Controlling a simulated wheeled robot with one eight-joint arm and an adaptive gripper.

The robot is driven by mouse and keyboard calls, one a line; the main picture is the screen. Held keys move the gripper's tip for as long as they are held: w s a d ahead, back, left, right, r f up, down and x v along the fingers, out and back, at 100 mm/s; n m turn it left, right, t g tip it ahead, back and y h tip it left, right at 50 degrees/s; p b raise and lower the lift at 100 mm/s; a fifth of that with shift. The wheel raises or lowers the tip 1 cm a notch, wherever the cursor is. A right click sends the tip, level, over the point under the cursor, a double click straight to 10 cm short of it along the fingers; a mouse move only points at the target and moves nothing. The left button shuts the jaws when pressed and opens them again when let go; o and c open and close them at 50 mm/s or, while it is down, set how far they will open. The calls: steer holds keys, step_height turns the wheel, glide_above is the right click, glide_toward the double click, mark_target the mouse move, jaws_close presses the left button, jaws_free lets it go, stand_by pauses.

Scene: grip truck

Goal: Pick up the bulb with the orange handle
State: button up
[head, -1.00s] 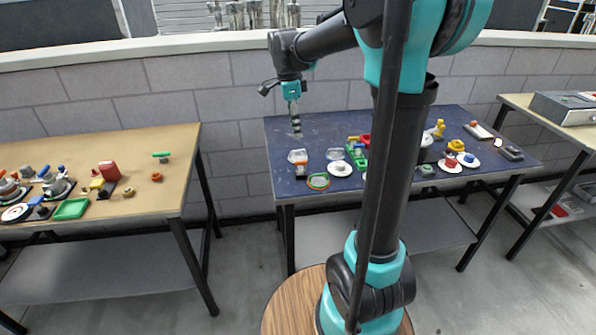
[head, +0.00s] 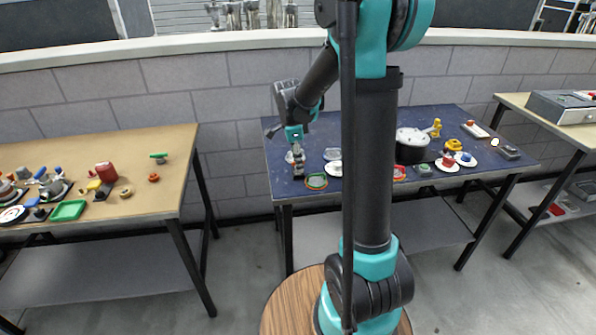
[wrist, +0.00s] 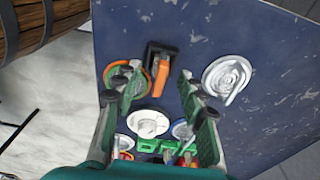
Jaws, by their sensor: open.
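An item with an orange handle (wrist: 161,76) and a black base lies on the blue table in the wrist view. Its bulb shape cannot be made out. My gripper (wrist: 160,88) is open, with one green finger to the left of the orange handle and one to the right, and nothing is held. In the head view my gripper (head: 298,168) points down low over the left part of the blue table (head: 290,140). There it mostly hides the orange-handled item.
A green and orange ring (wrist: 127,84) lies close by the left finger. A pale round item (wrist: 227,78) lies to the right, and a white plate (wrist: 148,123) lies between the fingers' bases. A dark pot (head: 411,150) and several small items stand farther right.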

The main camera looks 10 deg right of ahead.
steer(key=shift+f, duration=0.3)
steer(key=shift+c, duration=0.5)
jaws_close()
